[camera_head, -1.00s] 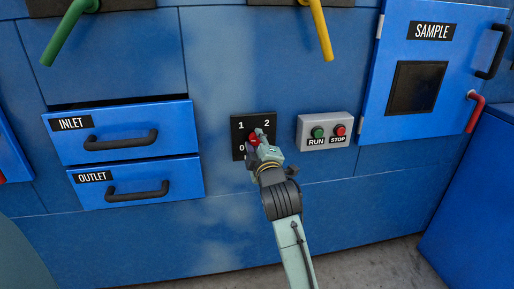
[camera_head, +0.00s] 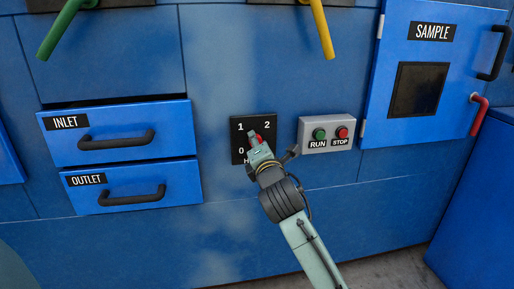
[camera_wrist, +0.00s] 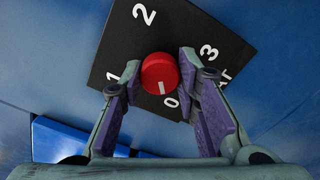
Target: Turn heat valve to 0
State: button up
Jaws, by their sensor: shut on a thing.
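The heat valve is a round red knob (camera_wrist: 160,75) on a black plate (camera_wrist: 116,52) marked 0, 1, 2 and 3. Its short white mark points down in the wrist view, close to the 0. The plate also shows in the head view (camera_head: 238,128), where part of the knob (camera_head: 265,140) is visible and the 3 is hidden behind my gripper. My gripper (camera_wrist: 157,64) is at the plate, with one finger on each side of the knob, shut on it. In the head view my gripper (camera_head: 257,142) covers the lower part of the plate.
A grey box with RUN and STOP buttons (camera_head: 327,120) sits close to the right of the plate. INLET (camera_head: 170,118) and OUTLET (camera_head: 180,178) drawers stand to the left. A SAMPLE door (camera_head: 380,95) is at right. Green (camera_head: 58,30) and yellow (camera_head: 323,32) levers hang above.

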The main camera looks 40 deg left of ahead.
jog(key=shift+n, duration=0.6)
jog(key=o, duration=1.2)
jog(key=v, duration=1.2)
jog(key=shift+s, duration=0.1)
